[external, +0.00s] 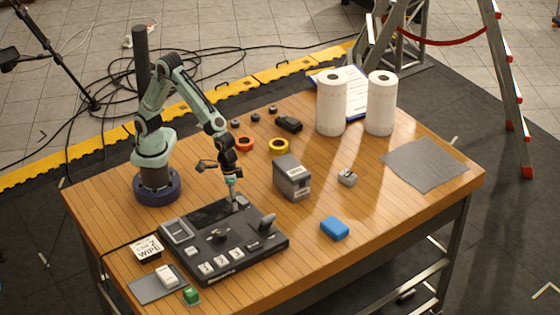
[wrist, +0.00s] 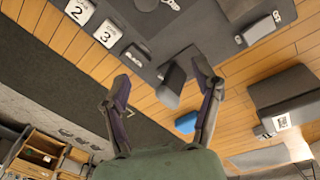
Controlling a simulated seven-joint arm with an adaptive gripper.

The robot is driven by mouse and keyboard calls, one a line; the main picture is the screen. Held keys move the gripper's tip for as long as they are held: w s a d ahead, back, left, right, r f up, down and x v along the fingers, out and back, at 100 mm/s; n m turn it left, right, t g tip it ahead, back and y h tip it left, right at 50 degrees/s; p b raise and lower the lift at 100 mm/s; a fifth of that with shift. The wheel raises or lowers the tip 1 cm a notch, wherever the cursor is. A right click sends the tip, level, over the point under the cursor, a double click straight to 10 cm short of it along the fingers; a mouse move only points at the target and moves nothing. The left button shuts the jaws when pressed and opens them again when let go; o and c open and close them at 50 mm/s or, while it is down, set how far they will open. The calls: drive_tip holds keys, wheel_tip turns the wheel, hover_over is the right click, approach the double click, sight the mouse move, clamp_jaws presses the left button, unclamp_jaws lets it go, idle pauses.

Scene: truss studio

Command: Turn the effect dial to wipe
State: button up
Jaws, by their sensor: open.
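The dark switcher console (external: 190,262) lies at the front left of the table. A black knob (external: 218,235), apparently the effect dial, sits near its middle; its pointer setting is too small to read. In the wrist view only part of a dark round knob (wrist: 145,3) shows at the top edge. A card (external: 148,247) reading "CAM 2 WIPE" lies left of the console. My gripper (external: 233,198) is above the console's back part, behind the knob. In the wrist view my gripper (wrist: 162,78) is open, with nothing clearly held.
A lever handle (external: 267,222) stands up at the console's right; it appears between my fingers in the wrist view (wrist: 170,85). Numbered buttons (external: 221,260) line the front. A grey box (external: 292,178) and blue block (external: 334,227) stand to the right.

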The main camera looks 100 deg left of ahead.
drive_tip(key=m+g, duration=0.1)
drive_tip(key=m, duration=0.1)
hover_over(221, 233)
drive_tip(key=shift+y, duration=0.4)
wheel_tip(221, 233, down, 5)
drive_tip(key=shift+d+f, duration=0.1)
wheel_tip(221, 233, down, 6)
drive_tip(key=shift+r, duration=0.1)
drive_tip(key=c, duration=1.2)
